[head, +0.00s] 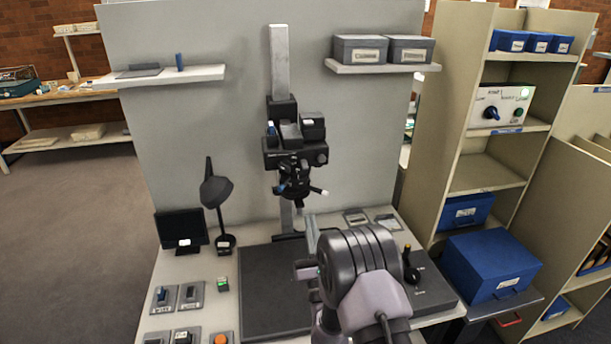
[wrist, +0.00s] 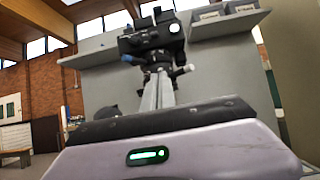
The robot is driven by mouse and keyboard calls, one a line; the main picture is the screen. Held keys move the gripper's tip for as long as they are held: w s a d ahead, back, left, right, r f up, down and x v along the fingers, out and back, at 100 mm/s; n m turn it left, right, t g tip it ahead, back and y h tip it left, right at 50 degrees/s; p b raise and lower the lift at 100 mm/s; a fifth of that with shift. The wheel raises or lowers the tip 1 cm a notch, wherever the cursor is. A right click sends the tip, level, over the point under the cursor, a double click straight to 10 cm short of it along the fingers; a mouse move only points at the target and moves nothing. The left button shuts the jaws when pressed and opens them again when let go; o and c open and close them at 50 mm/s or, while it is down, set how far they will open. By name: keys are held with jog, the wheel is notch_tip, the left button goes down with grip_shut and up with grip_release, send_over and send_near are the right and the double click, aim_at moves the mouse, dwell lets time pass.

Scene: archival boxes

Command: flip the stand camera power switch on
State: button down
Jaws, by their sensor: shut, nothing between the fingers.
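The stand camera (head: 290,150) is a black body on a pale vertical column, with a lens and knobs below. It also shows at the top of the wrist view (wrist: 152,42), beyond my fingers. A small blue part (head: 271,129) sits on its left side; I cannot tell whether it is the power switch. My gripper (head: 311,232) is below and in front of the camera, apart from it, and partly hidden by my arm. In the wrist view my gripper (wrist: 160,84) is shut and empty, its fingers pointing up toward the camera.
Switch plates (head: 161,296) with unreadable labels are at the table's front left. A desk lamp (head: 216,190) and small monitor (head: 181,230) stand behind them. A black baseboard (head: 262,285) lies under my arm. A joystick (head: 409,265) is right of it. A shelf (head: 383,68) holds grey boxes.

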aim_at(304, 164)
jog(key=p+x, duration=0.6)
jog(key=x, duration=0.3)
jog(key=shift+r, duration=0.15)
jog(key=r, duration=0.2)
jog(key=s+r, duration=0.1)
jog(key=r, duration=0.1)
jog(key=shift+d, duration=0.15)
jog(key=shift+d, duration=0.1)
